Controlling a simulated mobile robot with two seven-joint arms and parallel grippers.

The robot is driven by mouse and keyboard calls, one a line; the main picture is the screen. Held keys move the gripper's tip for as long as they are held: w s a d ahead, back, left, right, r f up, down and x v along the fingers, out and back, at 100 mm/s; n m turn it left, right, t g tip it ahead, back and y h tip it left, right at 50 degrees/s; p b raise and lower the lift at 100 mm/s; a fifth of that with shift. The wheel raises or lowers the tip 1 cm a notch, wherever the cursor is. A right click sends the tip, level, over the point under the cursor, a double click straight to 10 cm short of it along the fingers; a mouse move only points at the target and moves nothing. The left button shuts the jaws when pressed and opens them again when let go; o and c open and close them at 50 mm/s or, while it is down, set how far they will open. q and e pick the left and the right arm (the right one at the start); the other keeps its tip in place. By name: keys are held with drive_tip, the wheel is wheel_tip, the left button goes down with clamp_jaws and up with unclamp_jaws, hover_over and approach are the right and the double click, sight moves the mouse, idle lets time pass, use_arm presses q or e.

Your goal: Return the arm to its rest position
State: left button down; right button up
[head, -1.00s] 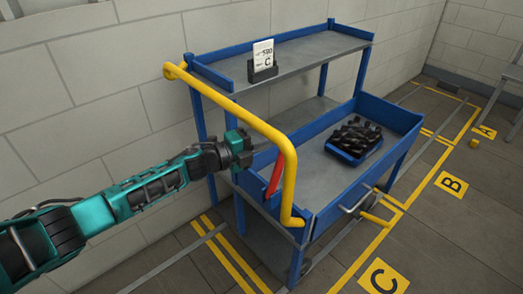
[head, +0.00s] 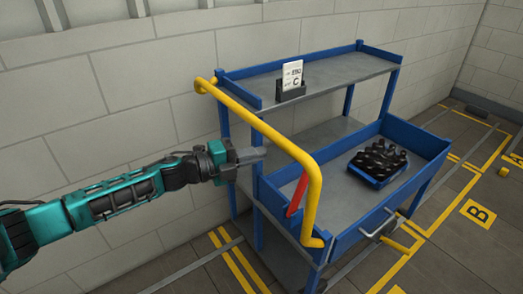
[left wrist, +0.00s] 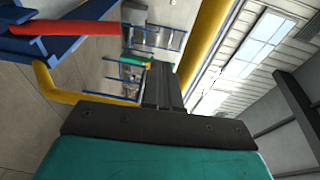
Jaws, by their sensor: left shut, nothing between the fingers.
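My left arm reaches in from the left in the head view. Its gripper (head: 252,155) is shut and empty, level with the near side of the blue cart (head: 337,236), close to the yellow push handle (head: 312,178). The left wrist view shows the shut fingers (left wrist: 163,87) pointing away, with the yellow handle (left wrist: 205,45) to their right and the red lever (left wrist: 65,28) at upper left. I cannot tell the exact gap between gripper and handle. My right gripper is in neither view.
The cart's lower tray holds a blue rack of dark bottles (head: 378,162). A card marked C (head: 292,76) stands on the upper shelf. The red lever (head: 297,195) sits beside the handle. A block wall (head: 130,75) is behind. A yellow floor plate B (head: 478,213) lies at right.

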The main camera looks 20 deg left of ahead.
use_arm(q)
drive_tip(key=s+d+f+n+g+y, duration=0.1)
drive_tip(key=s+d+f+n+y, duration=0.2)
drive_tip(key=s+f+n, duration=0.7)
drive_tip(key=s+d+f+n+g+y, duration=0.1)
drive_tip(key=s+d+f+n+y, duration=0.2)
drive_tip(key=s+f+n+y, duration=0.3)
drive_tip(key=s+f+n, duration=0.4)
drive_tip(key=s+n, duration=0.2)
drive_tip(key=n, duration=0.1)
drive_tip(key=shift+s+d+f+n+y, duration=0.2)
drive_tip(key=shift+s+f+n+y, duration=0.1)
drive_tip(key=shift+s+f, duration=0.1)
